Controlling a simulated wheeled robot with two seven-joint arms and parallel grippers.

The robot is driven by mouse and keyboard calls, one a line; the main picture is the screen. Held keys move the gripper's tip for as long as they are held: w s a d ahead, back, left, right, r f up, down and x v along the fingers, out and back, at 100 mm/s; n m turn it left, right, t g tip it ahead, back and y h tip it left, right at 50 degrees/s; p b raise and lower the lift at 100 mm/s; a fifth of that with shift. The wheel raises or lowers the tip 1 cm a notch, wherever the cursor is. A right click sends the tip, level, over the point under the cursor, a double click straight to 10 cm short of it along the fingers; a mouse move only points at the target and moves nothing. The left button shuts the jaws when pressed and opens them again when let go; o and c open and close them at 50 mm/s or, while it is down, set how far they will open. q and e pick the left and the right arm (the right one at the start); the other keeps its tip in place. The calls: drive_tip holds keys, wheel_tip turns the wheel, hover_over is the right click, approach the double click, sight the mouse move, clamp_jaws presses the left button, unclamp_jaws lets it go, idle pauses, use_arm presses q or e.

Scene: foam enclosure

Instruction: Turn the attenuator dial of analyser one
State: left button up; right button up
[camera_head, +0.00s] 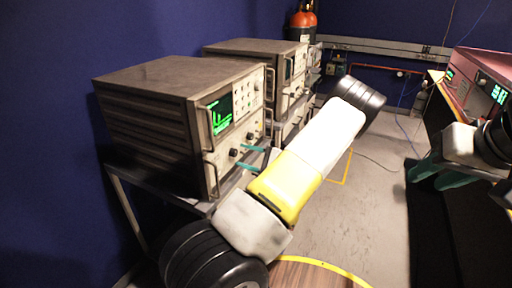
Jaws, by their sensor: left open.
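The nearest analyser (150,72) is a grey-brown boxed instrument on a bench at the left. Its lit green screen (219,113) and several buttons and dark knobs face right. A dark dial (234,152) sits low on its front panel, but I cannot read which knob is the attenuator. My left gripper (250,159) has its two teal fingers apart, pointing at the lower panel close to the knobs. I cannot tell whether they touch a dial. My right gripper (440,175) is at the far right, away from the analyser.
A second similar analyser (255,46) stands behind the first, with more equipment beyond. Metal handles (210,158) edge the front panel. An orange-topped cylinder (303,22) stands at the back. A pink-red instrument (482,68) is on the right bench. The grey floor between is mostly clear.

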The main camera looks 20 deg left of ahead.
sight(234, 153)
use_arm(q)
drive_tip(key=shift+w+a, duration=0.1)
drive_tip(key=shift+a, duration=1.25)
clamp_jaws()
drive_tip(key=shift+m, duration=0.3)
drive_tip(key=m, duration=0.3)
drive_tip(key=shift+m, duration=2)
